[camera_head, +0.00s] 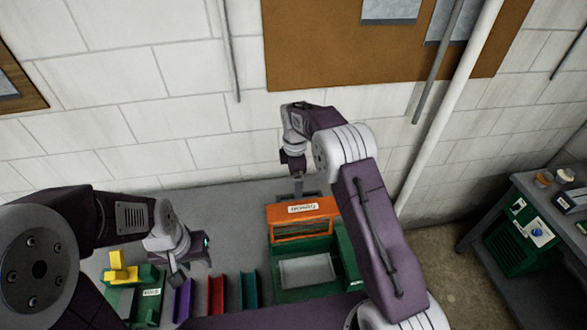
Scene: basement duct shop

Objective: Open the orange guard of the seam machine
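The seam machine (345,252) is green with a pale grey plate (306,270) in front, and stands on the bench against the wall. Its orange guard (330,218) is at the back, with a white label on top and a dark mesh window facing me. I cannot tell how far the guard is raised. My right gripper (298,188) points down just behind the guard's upper edge; its fingertips are small and partly hidden, and contact is unclear. My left gripper (188,268) hangs left of the machine, fingers apart and empty, above the bench.
Purple (183,299), red (216,295) and green (249,290) channel pieces stand left of the machine. A green device with a yellow part (122,267) is farther left. A pale pipe (450,100) runs down the wall at right. A side table (520,190) stands far right.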

